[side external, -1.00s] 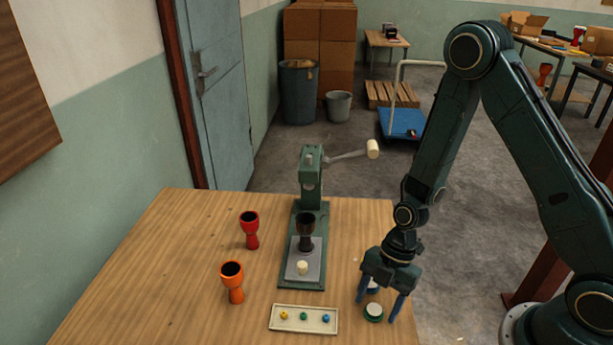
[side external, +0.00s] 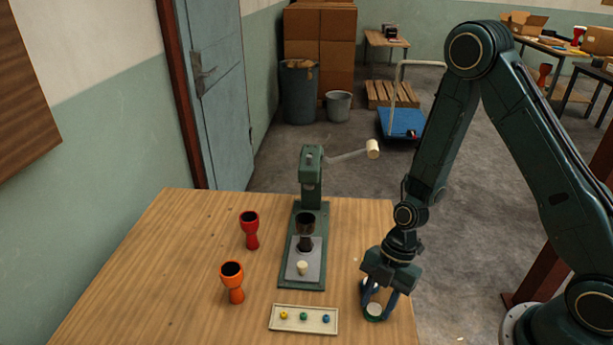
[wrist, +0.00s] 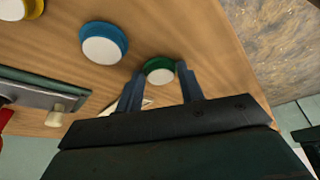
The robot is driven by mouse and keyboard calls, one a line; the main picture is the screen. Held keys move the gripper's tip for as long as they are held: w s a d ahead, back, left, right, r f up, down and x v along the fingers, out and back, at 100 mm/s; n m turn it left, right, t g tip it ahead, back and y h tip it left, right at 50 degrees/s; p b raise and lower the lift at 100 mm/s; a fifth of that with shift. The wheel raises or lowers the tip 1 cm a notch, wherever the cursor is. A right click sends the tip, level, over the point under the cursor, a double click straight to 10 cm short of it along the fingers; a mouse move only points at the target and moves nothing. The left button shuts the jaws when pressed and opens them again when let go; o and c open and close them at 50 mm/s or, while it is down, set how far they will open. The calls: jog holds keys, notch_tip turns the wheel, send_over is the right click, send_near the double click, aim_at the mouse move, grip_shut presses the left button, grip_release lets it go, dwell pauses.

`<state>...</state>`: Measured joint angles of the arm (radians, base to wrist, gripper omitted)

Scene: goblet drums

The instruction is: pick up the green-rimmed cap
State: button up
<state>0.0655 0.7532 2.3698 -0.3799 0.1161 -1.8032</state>
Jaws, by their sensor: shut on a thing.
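The green-rimmed cap (side external: 374,310) has a white top and sits on the table near its right edge. It also shows in the wrist view (wrist: 160,69), partly between the fingers. My gripper (side external: 377,311) is down at the table with its two blue fingers shut on the cap, one finger on each side. In the wrist view the fingers (wrist: 160,88) reach toward the cap's rim. No gap between the cap and the table is clear in the side view.
A blue-rimmed cap (wrist: 103,43) and a yellow-rimmed cap (wrist: 18,8) lie nearby. A green press (side external: 309,245) holds a dark goblet drum. A tray (side external: 276,323) with coloured knobs is left of my gripper. Red (side external: 250,231) and orange (side external: 233,283) goblet drums stand further left.

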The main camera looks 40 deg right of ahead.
aim_at(377, 304)
jog(key=shift+r, duration=0.15)
notch_tip(377, 304, up, 20)
dwell(1.0)
dwell(0.5)
